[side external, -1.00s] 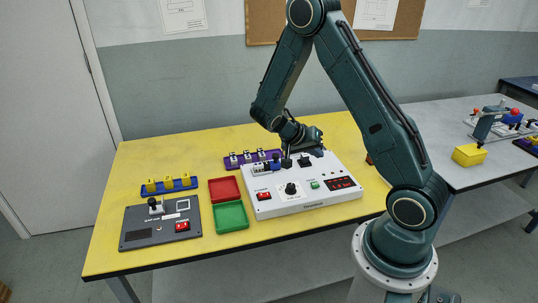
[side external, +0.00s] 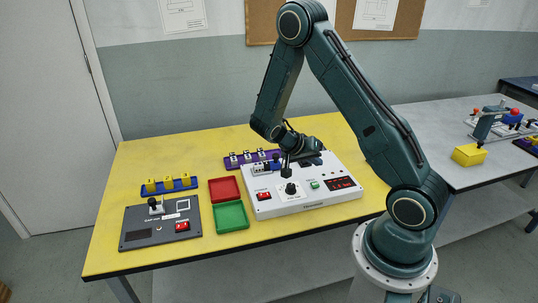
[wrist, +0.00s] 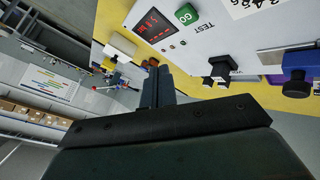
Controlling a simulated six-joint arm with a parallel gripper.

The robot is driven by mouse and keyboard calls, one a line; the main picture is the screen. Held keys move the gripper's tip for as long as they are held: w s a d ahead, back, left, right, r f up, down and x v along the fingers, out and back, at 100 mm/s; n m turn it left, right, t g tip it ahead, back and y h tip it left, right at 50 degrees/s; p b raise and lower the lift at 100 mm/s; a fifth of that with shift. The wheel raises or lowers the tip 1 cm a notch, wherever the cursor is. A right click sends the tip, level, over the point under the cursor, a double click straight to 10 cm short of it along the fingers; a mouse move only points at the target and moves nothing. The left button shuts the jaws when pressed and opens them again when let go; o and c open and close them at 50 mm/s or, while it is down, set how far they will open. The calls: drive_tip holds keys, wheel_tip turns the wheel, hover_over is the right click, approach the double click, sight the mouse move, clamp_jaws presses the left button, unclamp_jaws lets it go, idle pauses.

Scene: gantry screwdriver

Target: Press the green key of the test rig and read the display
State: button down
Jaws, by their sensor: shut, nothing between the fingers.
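The test rig (side external: 265,208) is a white sloped box on the yellow table; it also shows in the wrist view (wrist: 215,45). Its green key (side external: 314,185) sits right of the black knob (side external: 290,189); the key also shows at the top of the wrist view (wrist: 187,14). The display (side external: 340,183) has lit red characters, too small to read; in the wrist view it is tilted (wrist: 152,25). My gripper (side external: 286,173) is shut and empty, above the panel near the knob, left of the key and apart from it. Its fingers show in the wrist view (wrist: 157,84).
A red rocker switch (side external: 264,196) is at the rig's left. A red tray (side external: 223,189), a green tray (side external: 231,216) and a dark control box (side external: 150,236) lie further left. A purple rack (side external: 235,164) stands behind. The table's front strip is clear.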

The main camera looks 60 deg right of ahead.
sight(312, 185)
drive_tip(key=shift+f, duration=2.9)
drive_tip(key=shift+f, duration=0.85)
idle(0.8)
drive_tip(key=shift+r, duration=0.8)
drive_tip(key=shift+r, duration=0.1)
idle(0.4)
drive_tip(key=shift+r, duration=2.45)
